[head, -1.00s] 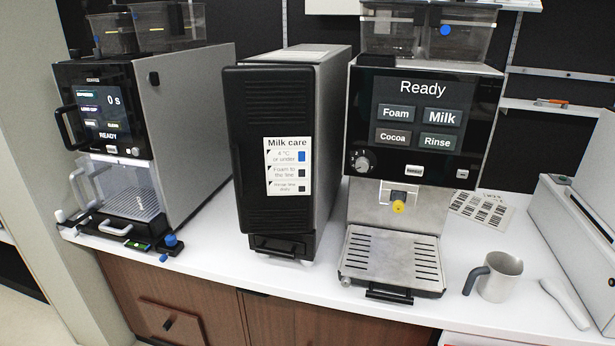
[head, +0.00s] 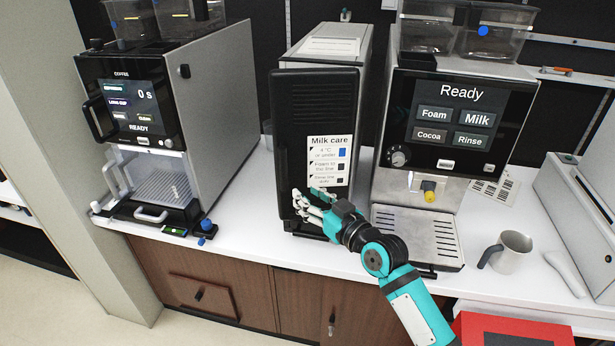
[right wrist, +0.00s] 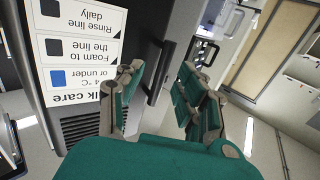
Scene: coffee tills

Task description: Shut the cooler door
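The cooler is the narrow unit in the middle of the head view, with a grey body (head: 366,90) and a black door (head: 300,110). The door bears a white "Milk care" label (head: 328,160); from this angle I cannot tell how far it stands from the body. My right gripper (head: 306,205) is in front of the door's lower part, below the label, with its fingers apart. In the right wrist view the label (right wrist: 80,50) is upside down at left, and the black door handle (right wrist: 160,72) shows beyond the gap between the open fingers (right wrist: 160,100). My left gripper is not in view.
A coffee machine (head: 215,110) stands left of the cooler and another, reading "Ready" (head: 462,95), stands close on its right. A grey mug (head: 512,252) is on the white counter (head: 480,285) at right. A red item (head: 510,330) shows at the lower right.

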